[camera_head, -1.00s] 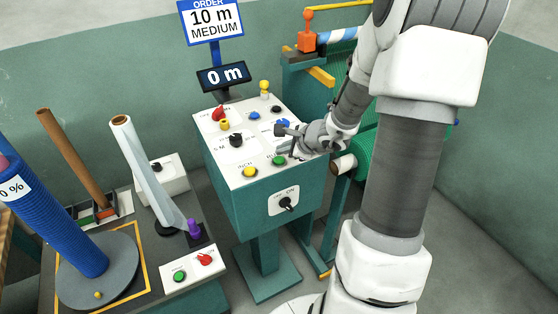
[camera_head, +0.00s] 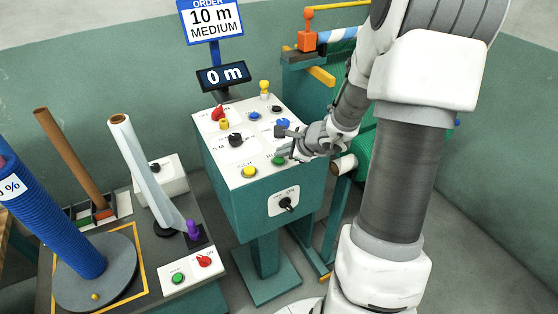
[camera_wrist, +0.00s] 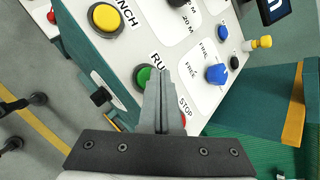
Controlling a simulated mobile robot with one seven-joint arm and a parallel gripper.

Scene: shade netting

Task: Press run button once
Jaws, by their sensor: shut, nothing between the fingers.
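The green run button (camera_head: 278,160) sits on the sloped white top of the teal control console (camera_head: 255,192). In the wrist view the green button (camera_wrist: 143,77) is beside the word RUN and partly hidden by my fingers. My gripper (camera_wrist: 158,76) is shut and empty, its fingertips at the right edge of the button in that picture. I cannot tell whether they touch it. In the head view my gripper (camera_head: 284,152) is over the right part of the panel, close to the green button.
A yellow INCH button (camera_wrist: 105,18) is beside the run button. A red STOP button (camera_wrist: 183,120) is mostly hidden behind my fingers. A blue knob (camera_wrist: 216,74) is further right. The display (camera_head: 223,76) reads 0 m. A bench with rolls stands left.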

